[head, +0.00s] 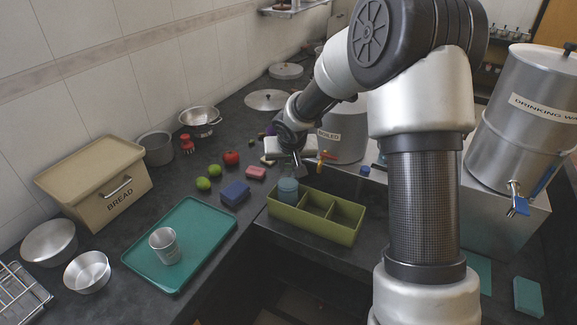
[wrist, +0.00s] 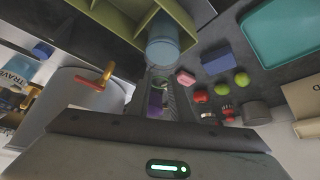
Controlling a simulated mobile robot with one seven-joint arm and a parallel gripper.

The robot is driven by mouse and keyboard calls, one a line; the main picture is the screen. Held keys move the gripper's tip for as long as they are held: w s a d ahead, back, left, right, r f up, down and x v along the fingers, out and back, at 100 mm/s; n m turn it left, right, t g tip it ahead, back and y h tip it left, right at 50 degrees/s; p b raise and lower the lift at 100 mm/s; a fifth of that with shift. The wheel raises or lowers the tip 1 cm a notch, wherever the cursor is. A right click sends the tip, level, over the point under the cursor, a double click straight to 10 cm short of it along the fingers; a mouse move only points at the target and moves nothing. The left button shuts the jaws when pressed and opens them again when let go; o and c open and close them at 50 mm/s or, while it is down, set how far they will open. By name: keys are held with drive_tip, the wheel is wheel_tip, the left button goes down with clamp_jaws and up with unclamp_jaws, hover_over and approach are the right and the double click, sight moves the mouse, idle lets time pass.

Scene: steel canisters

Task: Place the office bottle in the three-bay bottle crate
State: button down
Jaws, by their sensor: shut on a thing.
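The blue, see-through office bottle (head: 288,189) is upright or nearly so at the left bay of the olive-green three-bay crate (head: 311,228). Its lower part is hidden by the crate's front wall, so I cannot tell whether it rests on the bay floor. My gripper (head: 297,172) is above the bottle, shut on its upper part. The wrist view shows the bottle (wrist: 162,48) beyond my fingers (wrist: 157,95), beside the crate's wall (wrist: 141,20). The middle and right bays look empty.
A teal tray (head: 190,223) with a metal cup (head: 164,245) lies left of the crate. A blue block (head: 235,193), a pink block (head: 256,173) and limes (head: 204,184) lie behind it. A large canister (head: 343,140) stands behind the crate. A dark open gap lies in front.

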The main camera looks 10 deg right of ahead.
drive_tip(key=shift+f, duration=0.1)
drive_tip(key=c, duration=1.6)
unclamp_jaws()
drive_tip(key=shift+o, duration=0.2)
drive_tip(key=shift+r, duration=0.35)
drive_tip(key=p+v, duration=0.1)
drive_tip(key=v, duration=1)
drive_tip(key=shift+s+r+p, duration=0.2)
drive_tip(key=shift+s+p, duration=0.05)
drive_tip(key=shift+p, duration=0.15)
